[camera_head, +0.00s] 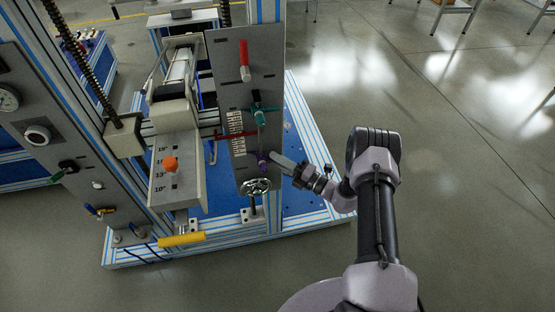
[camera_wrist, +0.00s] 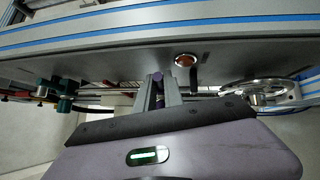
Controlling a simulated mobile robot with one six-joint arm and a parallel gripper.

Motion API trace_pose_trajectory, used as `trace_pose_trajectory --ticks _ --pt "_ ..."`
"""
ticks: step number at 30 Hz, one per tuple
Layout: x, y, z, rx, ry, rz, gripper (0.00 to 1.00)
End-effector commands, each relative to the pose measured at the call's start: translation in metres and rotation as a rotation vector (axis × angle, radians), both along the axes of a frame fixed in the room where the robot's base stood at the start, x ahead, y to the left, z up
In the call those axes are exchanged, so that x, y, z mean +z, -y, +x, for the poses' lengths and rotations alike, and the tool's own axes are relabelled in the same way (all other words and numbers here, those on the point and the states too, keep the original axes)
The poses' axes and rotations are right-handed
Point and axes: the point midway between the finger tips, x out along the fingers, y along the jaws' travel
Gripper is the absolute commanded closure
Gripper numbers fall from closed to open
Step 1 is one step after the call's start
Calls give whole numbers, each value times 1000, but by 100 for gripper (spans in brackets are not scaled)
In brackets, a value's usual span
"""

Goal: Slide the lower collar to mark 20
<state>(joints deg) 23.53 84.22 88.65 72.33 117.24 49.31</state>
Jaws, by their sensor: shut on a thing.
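The lower collar, purple, (camera_head: 262,160) sits on a thin vertical rod on the grey panel (camera_head: 230,75), just above the handwheel. My gripper (camera_head: 274,158) reaches it from the right and is shut on it. In the wrist view a small purple part of the collar (camera_wrist: 157,77) shows between my fingers (camera_wrist: 158,92). The teal upper collar (camera_head: 261,115) is higher on the rod, clear of my gripper. A white scale (camera_head: 236,130) stands left of the rod. Its numbers are too small to read in the head view.
A chrome handwheel (camera_head: 256,187) is right below the purple collar. A red bar (camera_head: 232,135) crosses the scale. A red-tipped knob (camera_head: 244,60) sits higher on the panel. An orange knob (camera_head: 171,164) is on the box to the left.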

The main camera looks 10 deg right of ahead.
Motion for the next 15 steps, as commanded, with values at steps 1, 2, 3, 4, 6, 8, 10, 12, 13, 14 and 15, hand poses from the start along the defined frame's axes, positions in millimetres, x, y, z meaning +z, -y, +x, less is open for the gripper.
trace_pose_trajectory --ticks 1,2,3,4,6,8,10,12,13,14,15 --pt "0 0 0 0 -1 1 100" --pt "0 0 0 0 -1 1 100" --pt "0 0 0 0 -1 1 100" --pt "0 0 0 0 -1 1 100" --pt "0 0 0 0 -1 1 100" --pt "4 0 0 0 0 0 100" --pt "13 0 0 0 0 0 100" --pt "21 0 0 0 0 0 100" --pt "22 0 0 0 0 0 100" --pt "22 0 0 0 0 0 100" --pt "21 0 0 0 0 0 100"
